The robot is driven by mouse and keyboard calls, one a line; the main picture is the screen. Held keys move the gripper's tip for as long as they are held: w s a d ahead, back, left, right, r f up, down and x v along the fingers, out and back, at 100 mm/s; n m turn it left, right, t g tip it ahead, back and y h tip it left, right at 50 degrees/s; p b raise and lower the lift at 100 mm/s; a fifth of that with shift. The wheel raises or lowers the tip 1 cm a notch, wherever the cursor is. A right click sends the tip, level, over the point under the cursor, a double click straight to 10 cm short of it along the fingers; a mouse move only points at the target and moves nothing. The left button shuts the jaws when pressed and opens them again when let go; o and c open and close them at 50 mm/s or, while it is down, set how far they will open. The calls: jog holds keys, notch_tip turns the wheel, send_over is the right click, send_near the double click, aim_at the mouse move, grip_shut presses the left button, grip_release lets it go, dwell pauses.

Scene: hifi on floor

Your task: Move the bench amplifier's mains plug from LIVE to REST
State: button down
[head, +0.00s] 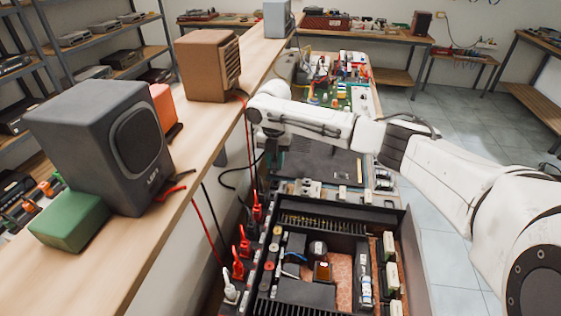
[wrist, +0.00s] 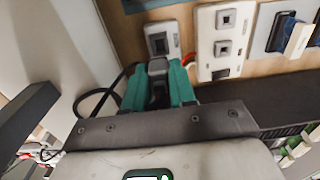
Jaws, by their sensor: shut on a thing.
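In the wrist view, my gripper (wrist: 158,82) has two teal fingers shut on a dark grey mains plug (wrist: 157,67). The plug's far end is right at a small pale single-socket plate (wrist: 162,32); I cannot tell whether it touches or sits in it. A black cable (wrist: 90,98) loops to the left of the fingers. No LIVE or REST label is readable. In the head view my arm hides the plug and fingers.
A blue-and-white fitting (wrist: 290,35) is right of the sockets. In the head view, an open amplifier chassis (head: 320,265) with red plugs (head: 240,255) stands in front. Speakers (head: 115,135) stand on the wooden bench (head: 95,265) at left. Tiled floor (head: 450,125) is clear at right.

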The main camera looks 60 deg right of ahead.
aim_at(275, 171)
jog(key=shift+f+b, duration=1.75)
jog(key=shift+f, duration=0.5)
jog(key=shift+f, duration=0.9)
dwell(0.8)
jog(key=c, duration=0.8)
grip_release()
jog(key=shift+c, duration=0.2)
notch_tip(275, 171, up, 11)
jog(key=shift+f+b, duration=0.1)
jog(key=shift+b, duration=0.55)
jog(key=shift+r+p, duration=2.1)
jog(key=shift+r, duration=0.4)
